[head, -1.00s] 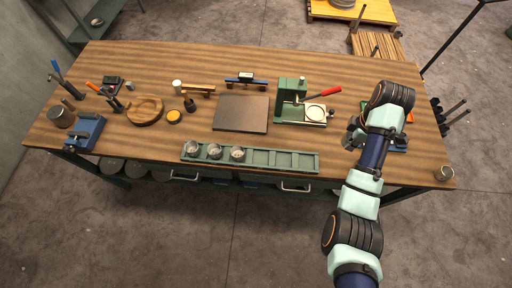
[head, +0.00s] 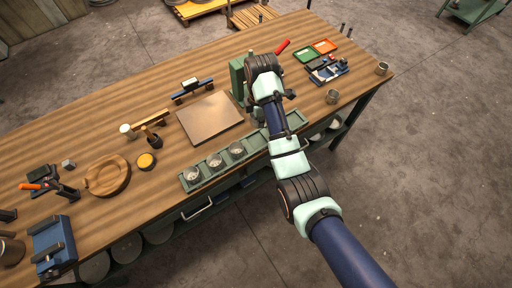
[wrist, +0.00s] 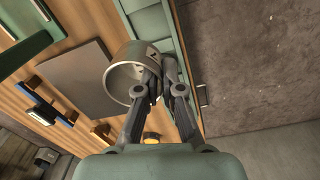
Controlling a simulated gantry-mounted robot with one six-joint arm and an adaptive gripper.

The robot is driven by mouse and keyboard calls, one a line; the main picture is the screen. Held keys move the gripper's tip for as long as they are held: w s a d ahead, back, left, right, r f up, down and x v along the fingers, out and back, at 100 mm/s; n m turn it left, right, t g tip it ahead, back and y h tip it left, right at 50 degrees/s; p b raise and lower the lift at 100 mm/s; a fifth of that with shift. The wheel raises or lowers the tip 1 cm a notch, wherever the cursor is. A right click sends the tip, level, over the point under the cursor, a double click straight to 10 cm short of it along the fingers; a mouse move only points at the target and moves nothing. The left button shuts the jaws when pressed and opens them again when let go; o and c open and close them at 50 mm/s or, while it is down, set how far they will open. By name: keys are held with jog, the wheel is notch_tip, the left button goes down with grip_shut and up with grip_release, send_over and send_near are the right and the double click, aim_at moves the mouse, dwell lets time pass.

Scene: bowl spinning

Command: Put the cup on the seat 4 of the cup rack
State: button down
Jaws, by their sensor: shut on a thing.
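My gripper (wrist: 162,72) is shut on the wall of a grey metal cup (wrist: 126,74), one finger inside the cup and one outside. The cup is tilted in the wrist view, its open mouth facing lower left. In the head view my arm hides the gripper and the held cup. The green cup rack (head: 257,142) lies along the table's front edge. Three cups (head: 215,160) stand in its left seats. The bare seat right of them shows in part, and my arm covers seats further right. No seat numbers are legible. Green rack-like panels (wrist: 152,22) lie beyond the cup in the wrist view.
A flat metal plate (head: 210,118) lies behind the rack. A green press (head: 238,75) stands partly hidden behind my arm.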

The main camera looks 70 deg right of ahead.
aim_at(258, 146)
notch_tip(258, 146, down, 14)
jog(key=shift+a+r+b, duration=0.1)
jog(key=shift+r+b, duration=0.05)
jog(key=shift+b, duration=0.5)
jog(key=shift+f, duration=0.2)
jog(key=c, duration=1.3)
grip_release()
notch_tip(258, 146, up, 12)
jog(key=shift+a+r+p, duration=0.1)
jog(key=shift+r+p, duration=0.1)
jog(key=shift+p, duration=0.85)
